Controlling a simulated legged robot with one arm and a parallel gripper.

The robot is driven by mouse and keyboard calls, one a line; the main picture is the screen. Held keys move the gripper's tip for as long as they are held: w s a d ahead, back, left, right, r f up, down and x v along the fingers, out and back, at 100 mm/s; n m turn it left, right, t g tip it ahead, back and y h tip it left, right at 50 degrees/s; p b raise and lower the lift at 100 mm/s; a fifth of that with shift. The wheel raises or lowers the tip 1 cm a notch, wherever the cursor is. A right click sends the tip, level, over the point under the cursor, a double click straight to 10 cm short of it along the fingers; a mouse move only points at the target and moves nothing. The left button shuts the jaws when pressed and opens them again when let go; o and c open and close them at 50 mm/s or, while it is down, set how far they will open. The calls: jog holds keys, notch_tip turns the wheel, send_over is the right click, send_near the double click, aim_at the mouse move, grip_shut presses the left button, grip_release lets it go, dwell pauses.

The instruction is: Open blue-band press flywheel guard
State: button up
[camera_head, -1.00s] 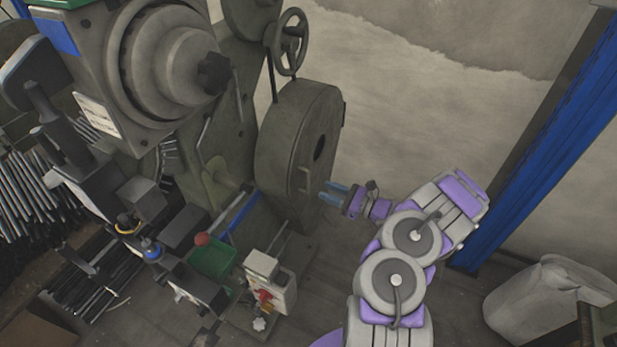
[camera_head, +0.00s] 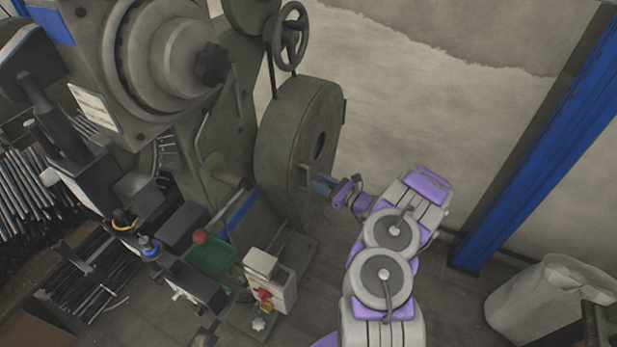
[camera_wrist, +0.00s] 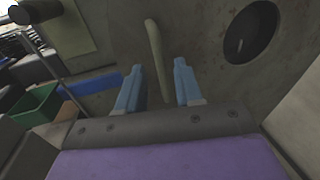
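The press stands at left and centre in the head view, with a blue band (camera_head: 237,214) low on its frame. Its round grey-green flywheel guard (camera_head: 290,135) is on the press's right side and looks closed. A dark round hole (camera_wrist: 251,32) shows in the guard's face in the wrist view. A pale upright bar handle (camera_wrist: 158,58) stands out from that face. My gripper (camera_wrist: 158,80) is open, its two blue fingers on either side of the handle's lower end. In the head view my gripper (camera_head: 322,184) is close to the guard face. Whether the fingers touch the handle cannot be told.
A handwheel (camera_head: 290,38) sits above the guard. A green bin (camera_head: 210,256) and a grey control box with a red button (camera_head: 268,280) stand low in front of the press. A blue post (camera_head: 540,140) and a pale sack (camera_head: 550,300) are at right.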

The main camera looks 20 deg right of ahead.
aim_at(309, 188)
jog(key=b+x, duration=0.1)
jog(key=x, duration=0.5)
grip_shut()
dwell(0.5)
